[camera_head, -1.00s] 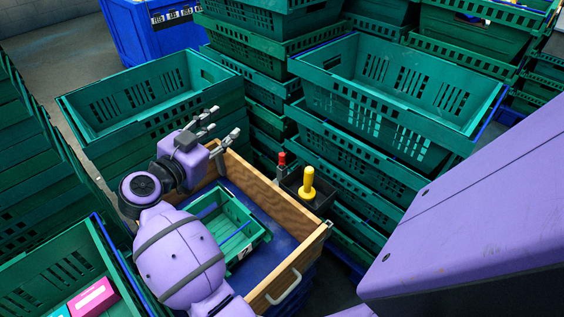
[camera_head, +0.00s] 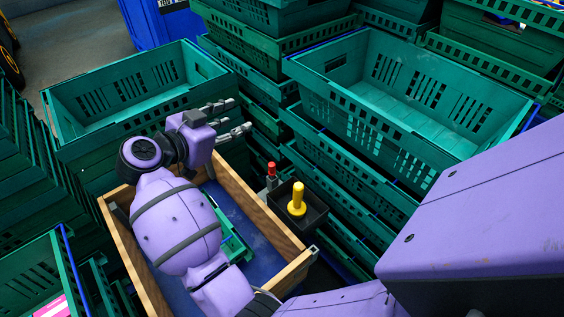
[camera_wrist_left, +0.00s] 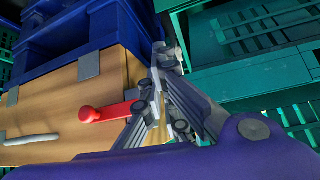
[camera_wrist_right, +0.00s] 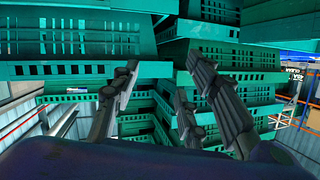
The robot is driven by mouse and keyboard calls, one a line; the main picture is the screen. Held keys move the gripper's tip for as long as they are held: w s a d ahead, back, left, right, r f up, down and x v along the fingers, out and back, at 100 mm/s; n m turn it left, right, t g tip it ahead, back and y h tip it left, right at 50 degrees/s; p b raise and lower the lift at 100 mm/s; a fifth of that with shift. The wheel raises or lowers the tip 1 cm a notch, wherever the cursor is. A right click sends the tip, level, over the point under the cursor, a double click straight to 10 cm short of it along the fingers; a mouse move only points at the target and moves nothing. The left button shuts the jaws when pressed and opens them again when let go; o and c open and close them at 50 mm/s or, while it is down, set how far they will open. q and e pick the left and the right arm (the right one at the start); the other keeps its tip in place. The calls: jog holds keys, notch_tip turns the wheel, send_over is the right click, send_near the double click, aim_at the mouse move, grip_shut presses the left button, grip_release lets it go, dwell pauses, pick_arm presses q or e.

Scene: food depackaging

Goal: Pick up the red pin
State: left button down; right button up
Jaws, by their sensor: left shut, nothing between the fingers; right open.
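A red pin (camera_head: 271,169) stands upright on a grey base in the head view, beside a yellow pin in a black holder. My right gripper (camera_head: 240,116) is open and empty, to the upper left of it. In the right wrist view my right gripper (camera_wrist_right: 158,95) has its fingers spread, with crates beyond and no red pin. In the left wrist view a red pin-like piece with a round end (camera_wrist_left: 90,114) shows against a wooden box. My left gripper (camera_wrist_left: 158,90) is shut and empty close beside it; its fingers partly hide the piece's narrow end. My left gripper is outside the head view.
The wooden box (camera_head: 265,212) holds a small green crate (camera_head: 235,246), mostly hidden by my right arm. The yellow pin (camera_head: 297,200) stands in the black holder (camera_head: 313,214). Stacked green crates (camera_head: 375,90) rise close behind. An open crate (camera_head: 100,95) is at the left.

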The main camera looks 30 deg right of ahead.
notch_tip(320, 180, down, 10)
jog(key=b, duration=0.3)
jog(key=n+g+b, duration=0.1)
jog(key=b, duration=0.5)
send_near(270, 170)
jog(key=x, duration=0.4)
jog(key=shift+d+r, duration=0.1)
jog(key=shift+w+d+f, duration=0.2)
jog(key=shift+d, duration=0.25)
jog(key=x, duration=0.4)
jog(key=shift+w+d+f+b, duration=0.2)
jog(key=shift+d+f+b, duration=0.05)
jog(key=shift+f+b, duration=0.15)
jog(key=shift+c, duration=0.6)
jog(key=c, duration=0.5)
pick_arm(q)
jog(key=s+f+g, duration=0.1)
jog(key=s+f, duration=0.2)
jog(key=f, duration=0.7)
jog(key=shift+f, duration=0.3)
pick_arm(e)
grip_shut()
